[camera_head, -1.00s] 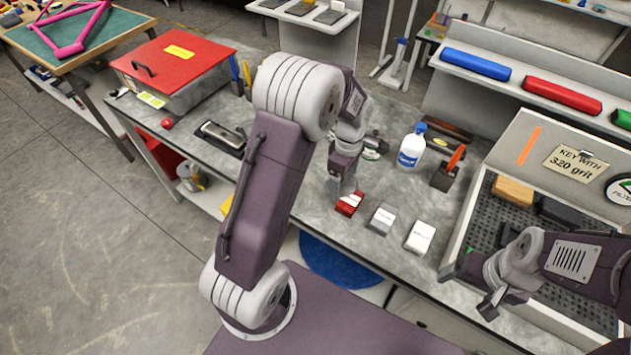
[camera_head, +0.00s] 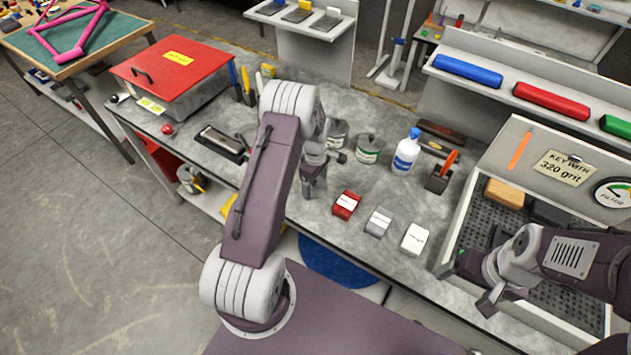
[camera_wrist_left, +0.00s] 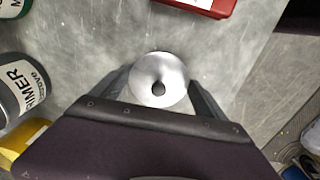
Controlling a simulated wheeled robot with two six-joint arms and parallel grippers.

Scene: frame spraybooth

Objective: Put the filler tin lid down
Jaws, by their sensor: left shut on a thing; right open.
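My left gripper (camera_head: 312,192) is over the bench, left of the red block. A tin with a green label (camera_head: 368,148) stands behind and right of the gripper. A grey primer tin (camera_wrist_left: 24,88) is at the left of the left wrist view. My right gripper (camera_head: 490,302) is open and empty by the grey box at the right.
A red block (camera_head: 346,204), a grey block (camera_head: 379,221) and a white block (camera_head: 415,239) line the front of the bench. A white bottle (camera_head: 406,155) stands behind them. A black tray (camera_head: 222,142) and red-lidded box (camera_head: 172,66) are left.

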